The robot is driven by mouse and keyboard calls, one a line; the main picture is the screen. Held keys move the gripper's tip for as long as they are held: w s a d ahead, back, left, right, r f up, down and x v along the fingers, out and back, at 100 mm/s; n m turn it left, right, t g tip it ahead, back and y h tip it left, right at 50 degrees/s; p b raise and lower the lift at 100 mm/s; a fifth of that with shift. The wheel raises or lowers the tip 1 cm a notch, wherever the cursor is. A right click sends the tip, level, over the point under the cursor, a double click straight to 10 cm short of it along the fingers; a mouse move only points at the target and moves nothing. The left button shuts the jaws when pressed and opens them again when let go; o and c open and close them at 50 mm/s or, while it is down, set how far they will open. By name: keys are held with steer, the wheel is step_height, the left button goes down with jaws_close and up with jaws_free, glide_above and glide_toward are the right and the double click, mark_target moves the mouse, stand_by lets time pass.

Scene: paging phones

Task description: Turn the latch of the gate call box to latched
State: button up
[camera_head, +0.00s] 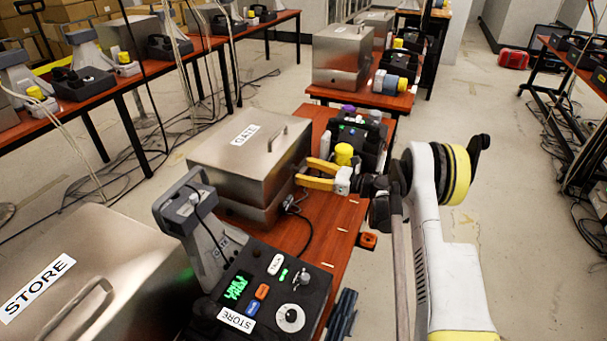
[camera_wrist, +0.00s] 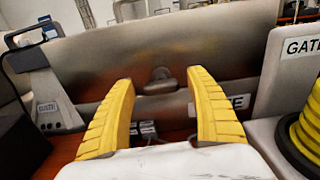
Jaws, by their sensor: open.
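The gate call box (camera_head: 240,170) is a brushed metal box with a GATE label and a lid handle, on the red-brown table in the head view. My gripper (camera_head: 302,170) is at its right side, with yellow fingers spread and pointing at that face. In the wrist view the metal face of the call box (camera_wrist: 90,60) fills the middle. Its latch (camera_wrist: 159,78), a small dark metal knob, shows between the open fingertips. I cannot tell whether the fingers touch it. In the head view the fingers hide the latch.
A STORE phone panel (camera_head: 262,290) and a STORE metal box (camera_head: 90,265) stand nearer. A dark device with a yellow knob (camera_head: 344,153) sits close beside my gripper. Cables hang below the box. The floor right of the table is mostly clear.

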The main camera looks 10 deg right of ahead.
steer(key=shift+w+a, duration=0.25)
steer(key=c, duration=1.2)
steer(key=shift+n, duration=0.4)
steer(key=n, duration=0.3)
steer(key=shift+s+n, duration=0.1)
steer(key=shift+n, duration=0.3)
steer(key=n, duration=0.4)
steer(key=shift+s+a+n, duration=0.1)
steer(key=shift+a+n, duration=0.05)
steer(key=shift+n, duration=0.15)
steer(key=n, duration=0.4)
steer(key=shift+f, duration=0.15)
steer(key=shift+f+n, duration=0.1)
steer(key=shift+n, duration=2.1)
